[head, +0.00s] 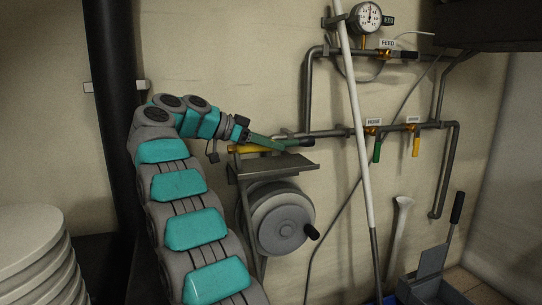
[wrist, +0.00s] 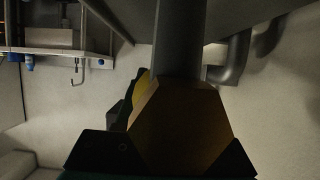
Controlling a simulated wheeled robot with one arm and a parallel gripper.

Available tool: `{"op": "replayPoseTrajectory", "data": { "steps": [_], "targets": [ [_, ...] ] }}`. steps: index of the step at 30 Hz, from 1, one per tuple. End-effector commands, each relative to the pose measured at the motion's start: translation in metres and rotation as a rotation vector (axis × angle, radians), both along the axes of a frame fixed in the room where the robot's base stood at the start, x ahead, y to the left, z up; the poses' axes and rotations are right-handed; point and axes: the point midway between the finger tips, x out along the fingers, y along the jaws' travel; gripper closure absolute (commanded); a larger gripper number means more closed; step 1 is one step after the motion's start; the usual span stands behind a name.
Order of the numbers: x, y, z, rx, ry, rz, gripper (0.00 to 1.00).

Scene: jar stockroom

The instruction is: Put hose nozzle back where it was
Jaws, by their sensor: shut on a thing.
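My gripper (head: 262,141) is at the end of my arm, near the wall pipes and just above a small dark shelf (head: 285,163). It is shut on the hose nozzle. In the wrist view the nozzle (wrist: 182,125) fills the middle, with a brownish faceted body and a grey tube running up from it. A yellow part (head: 245,149) shows beside the gripper in the head view and also at the left of the nozzle in the wrist view (wrist: 141,84). Whether the nozzle touches the shelf cannot be told; the fingertips are partly hidden.
A hose reel (head: 280,222) hangs below the shelf. A white pole (head: 357,120) stands right of the gripper. A black column (head: 112,100) and stacked pale discs (head: 35,245) are left.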

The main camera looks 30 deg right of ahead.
Motion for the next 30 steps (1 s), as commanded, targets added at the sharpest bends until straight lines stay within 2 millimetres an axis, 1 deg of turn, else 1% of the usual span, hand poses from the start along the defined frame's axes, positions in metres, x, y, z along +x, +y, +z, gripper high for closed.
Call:
{"op": "replayPoseTrajectory", "data": {
  "steps": [2, 12, 21, 25, 26, 30],
  "targets": [
    [0.002, 0.000, -0.002, -0.001, 0.001, 0.000, 1.00],
    [0.002, 0.000, -0.035, -0.002, 0.002, 0.002, 1.00],
    [0.002, 0.000, -0.036, -0.001, 0.002, 0.002, 1.00],
    [0.002, 0.000, -0.040, -0.001, 0.002, 0.001, 1.00],
    [0.002, 0.000, -0.040, -0.001, 0.002, 0.001, 0.59],
    [0.002, 0.000, -0.039, -0.001, 0.001, 0.000, 0.44]
  ]
}}
